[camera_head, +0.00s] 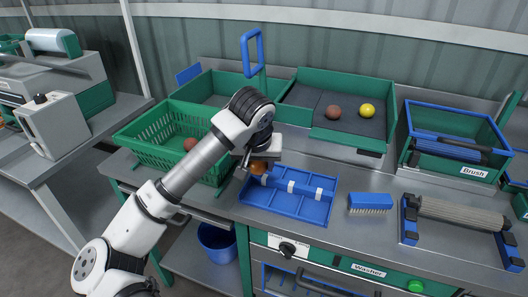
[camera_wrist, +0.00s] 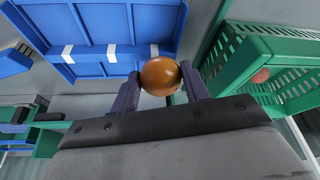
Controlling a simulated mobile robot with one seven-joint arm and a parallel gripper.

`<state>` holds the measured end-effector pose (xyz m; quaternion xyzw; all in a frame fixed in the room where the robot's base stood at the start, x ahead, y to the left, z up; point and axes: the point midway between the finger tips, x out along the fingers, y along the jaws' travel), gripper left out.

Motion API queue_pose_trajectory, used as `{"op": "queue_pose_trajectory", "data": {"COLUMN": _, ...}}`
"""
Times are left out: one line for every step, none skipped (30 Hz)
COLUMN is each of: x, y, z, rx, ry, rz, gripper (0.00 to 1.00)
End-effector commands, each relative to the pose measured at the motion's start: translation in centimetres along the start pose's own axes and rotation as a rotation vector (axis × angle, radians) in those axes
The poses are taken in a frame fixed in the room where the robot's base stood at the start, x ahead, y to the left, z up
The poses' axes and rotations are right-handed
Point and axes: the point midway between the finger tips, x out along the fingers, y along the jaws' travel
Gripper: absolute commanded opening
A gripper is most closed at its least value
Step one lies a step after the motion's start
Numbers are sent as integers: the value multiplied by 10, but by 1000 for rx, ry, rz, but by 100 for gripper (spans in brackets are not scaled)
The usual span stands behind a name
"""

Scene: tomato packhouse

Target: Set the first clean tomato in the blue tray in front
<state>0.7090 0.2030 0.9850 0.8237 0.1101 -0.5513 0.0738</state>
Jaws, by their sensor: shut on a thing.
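My gripper (camera_wrist: 160,84) is shut on an orange-brown tomato (camera_wrist: 160,76), with one finger on each side of it. In the head view the held tomato (camera_head: 258,167) is at the upper left edge of the blue tray (camera_head: 290,205). The blue tray, with low dividers and white clips, lies on the steel bench and looks empty. It also fills the upper left of the wrist view (camera_wrist: 105,30). I cannot tell whether the tomato touches the tray. My arm hides part of the bench left of the tray.
A green basket (camera_head: 150,143) at left holds a reddish tomato (camera_head: 190,144). Behind, a green bin (camera_head: 343,134) holds a dark red tomato (camera_head: 333,112) and a yellow one (camera_head: 367,110). A blue brush (camera_head: 370,202) lies right of the tray, before a roller (camera_head: 460,214).

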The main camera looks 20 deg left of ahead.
Motion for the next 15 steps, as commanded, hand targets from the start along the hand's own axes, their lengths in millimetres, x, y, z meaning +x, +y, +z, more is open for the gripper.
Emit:
{"op": "queue_pose_trajectory", "data": {"x": 0, "y": 0, "z": 0, "rx": 0, "ry": 0, "rz": 0, "gripper": 35}}
{"op": "queue_pose_trajectory", "data": {"x": 1, "y": 0, "z": 0, "rx": 0, "ry": 0, "rz": 0, "gripper": 35}}
{"op": "queue_pose_trajectory", "data": {"x": 2, "y": 0, "z": 1, "rx": 0, "ry": 0, "rz": 0, "gripper": 35}}
{"op": "queue_pose_trajectory", "data": {"x": 2, "y": 0, "z": 1, "rx": 0, "ry": 0, "rz": 0, "gripper": 35}}
{"op": "queue_pose_trajectory", "data": {"x": 3, "y": 0, "z": 1, "rx": 0, "ry": 0, "rz": 0, "gripper": 35}}
{"op": "queue_pose_trajectory", "data": {"x": 5, "y": 0, "z": 2, "rx": 0, "ry": 0, "rz": 0, "gripper": 35}}
{"op": "queue_pose_trajectory", "data": {"x": 6, "y": 0, "z": 3, "rx": -1, "ry": 0, "rz": 0, "gripper": 35}}
{"op": "queue_pose_trajectory", "data": {"x": 8, "y": 0, "z": 3, "rx": -1, "ry": -1, "rz": 1, "gripper": 35}}
{"op": "queue_pose_trajectory", "data": {"x": 11, "y": 0, "z": 4, "rx": 0, "ry": -1, "rz": 2, "gripper": 35}}
{"op": "queue_pose_trajectory", "data": {"x": 13, "y": 0, "z": 5, "rx": 0, "ry": -1, "rz": 2, "gripper": 35}}
{"op": "queue_pose_trajectory", "data": {"x": 15, "y": 0, "z": 6, "rx": 0, "ry": -1, "rz": 2, "gripper": 35}}
{"op": "queue_pose_trajectory", "data": {"x": 18, "y": 0, "z": 8, "rx": 0, "ry": -1, "rz": 1, "gripper": 35}}
{"op": "queue_pose_trajectory", "data": {"x": 20, "y": 0, "z": 9, "rx": 0, "ry": -1, "rz": 2, "gripper": 35}}
{"op": "queue_pose_trajectory", "data": {"x": 23, "y": 0, "z": 10, "rx": 0, "ry": -2, "rz": 2, "gripper": 35}}
{"op": "queue_pose_trajectory", "data": {"x": 27, "y": 0, "z": 11, "rx": 0, "ry": -2, "rz": 2, "gripper": 35}}
